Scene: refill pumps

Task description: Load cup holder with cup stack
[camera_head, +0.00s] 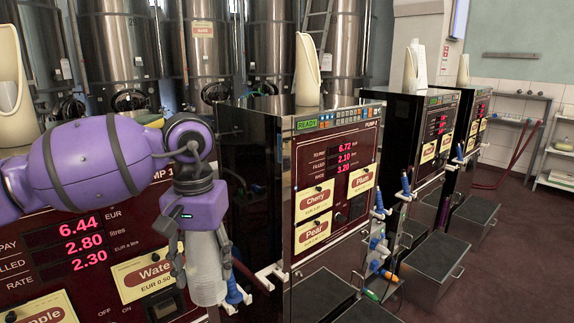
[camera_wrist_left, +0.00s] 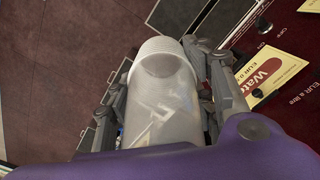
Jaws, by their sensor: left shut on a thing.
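My left gripper (camera_head: 203,268) hangs down in front of the pumps in the head view, its fingers shut around a stack of whitish translucent cups (camera_head: 206,281). In the left wrist view the cup stack (camera_wrist_left: 166,92) lies between the fingers, with its ribbed rim end pointing away from the wrist. Cream upright cup holders stand on top of the pumps: one on the near left pump (camera_head: 10,85), cut by the frame edge, one on Pump 2 (camera_head: 306,72), and others farther right (camera_head: 411,70). The gripper is well below the holder tops. My right gripper is not in view.
The Pump 2 cabinet (camera_head: 253,170) stands just right of my left gripper. Blue nozzles (camera_head: 235,291) hang beside the cups and along the pump sides. Dark boxes (camera_head: 430,268) stand on the floor in front. Open floor (camera_head: 510,260) lies at the right.

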